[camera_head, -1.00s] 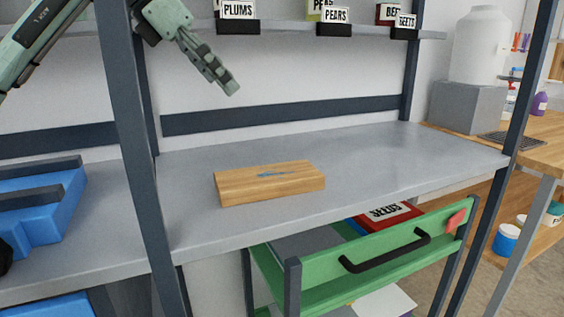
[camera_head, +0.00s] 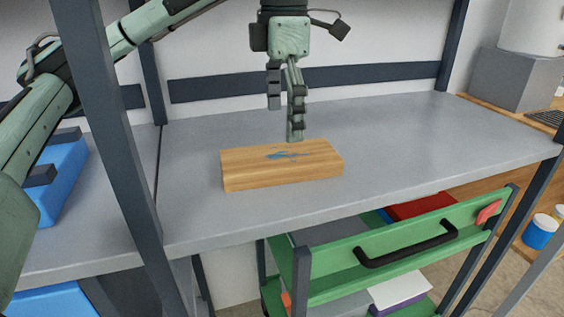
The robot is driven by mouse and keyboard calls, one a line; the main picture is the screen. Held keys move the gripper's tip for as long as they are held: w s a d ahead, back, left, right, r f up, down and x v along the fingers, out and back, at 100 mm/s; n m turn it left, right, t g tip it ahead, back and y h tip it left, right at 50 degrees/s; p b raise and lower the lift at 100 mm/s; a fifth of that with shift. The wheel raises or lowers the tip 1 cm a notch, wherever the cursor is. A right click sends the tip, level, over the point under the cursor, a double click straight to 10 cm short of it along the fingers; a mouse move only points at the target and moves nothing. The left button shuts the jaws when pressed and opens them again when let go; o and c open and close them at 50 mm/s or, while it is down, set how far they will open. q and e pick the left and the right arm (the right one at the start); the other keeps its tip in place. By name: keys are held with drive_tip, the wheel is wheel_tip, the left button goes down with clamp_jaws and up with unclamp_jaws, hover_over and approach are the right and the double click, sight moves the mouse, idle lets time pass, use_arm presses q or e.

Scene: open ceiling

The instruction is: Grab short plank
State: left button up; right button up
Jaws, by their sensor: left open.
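The short plank (camera_head: 255,174) is a light wooden block with a blue mark on top. It lies flat on the grey shelf (camera_head: 420,140), near its front edge. My left gripper (camera_head: 285,122) points down, just above and behind the plank, with its fingertips apart from each other and nothing between them. The nearer fingertip overlaps the plank's back edge in the picture; I cannot tell whether it touches. My right gripper is not in view.
A dark upright post (camera_head: 117,160) stands left of the plank. A green drawer cart (camera_head: 400,246) with a black handle stands below the shelf. The shelf right of the plank is clear.

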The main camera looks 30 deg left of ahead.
sight(283, 155)
use_arm(q)
wheel_tip(283, 155, down, 5)
drive_tip(key=shift+s+f, duration=0.1)
drive_tip(key=shift+s, duration=0.05)
drive_tip(key=shift+c, duration=0.2)
drive_tip(key=c, duration=1.4)
